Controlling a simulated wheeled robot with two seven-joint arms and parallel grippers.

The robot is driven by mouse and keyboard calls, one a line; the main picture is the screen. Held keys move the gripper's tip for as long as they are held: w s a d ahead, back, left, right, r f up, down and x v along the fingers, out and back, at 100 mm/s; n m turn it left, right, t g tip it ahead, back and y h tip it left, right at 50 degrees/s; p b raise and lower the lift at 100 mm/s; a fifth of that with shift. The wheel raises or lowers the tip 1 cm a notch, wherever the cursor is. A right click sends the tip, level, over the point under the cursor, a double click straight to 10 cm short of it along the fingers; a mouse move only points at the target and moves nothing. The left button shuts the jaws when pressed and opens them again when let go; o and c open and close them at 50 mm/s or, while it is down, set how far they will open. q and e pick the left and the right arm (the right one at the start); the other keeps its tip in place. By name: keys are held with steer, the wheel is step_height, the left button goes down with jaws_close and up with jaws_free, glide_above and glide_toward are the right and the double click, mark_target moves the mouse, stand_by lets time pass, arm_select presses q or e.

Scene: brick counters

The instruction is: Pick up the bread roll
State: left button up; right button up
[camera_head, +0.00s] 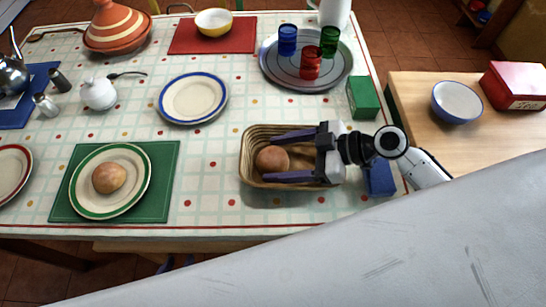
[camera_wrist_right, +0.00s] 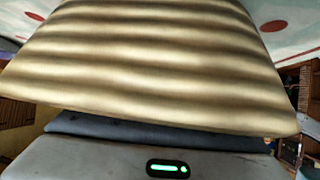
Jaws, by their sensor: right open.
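One round brown bread roll (camera_head: 272,160) lies in the oval wicker basket (camera_head: 247,139) at the table's front middle. A second bread roll (camera_head: 109,177) lies on the green-rimmed plate (camera_head: 87,203) at left. My right gripper (camera_head: 281,156) reaches in from the right over the basket. Its two dark fingers are open, one on the far side and one on the near side of the basket roll. I cannot tell whether they touch it. In the right wrist view, blurred basket ribs (camera_wrist_right: 150,65) fill most of the picture and no roll shows. My left gripper is not in view.
A green box (camera_head: 362,97) and a blue box (camera_head: 379,179) stand right of the basket. A round tray (camera_head: 273,74) with coloured cups is behind it. A blue-rimmed plate (camera_head: 193,98) is empty. Clear tablecloth lies between the green placemat (camera_head: 167,160) and the basket.

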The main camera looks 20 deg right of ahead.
steer(key=c, duration=0.8)
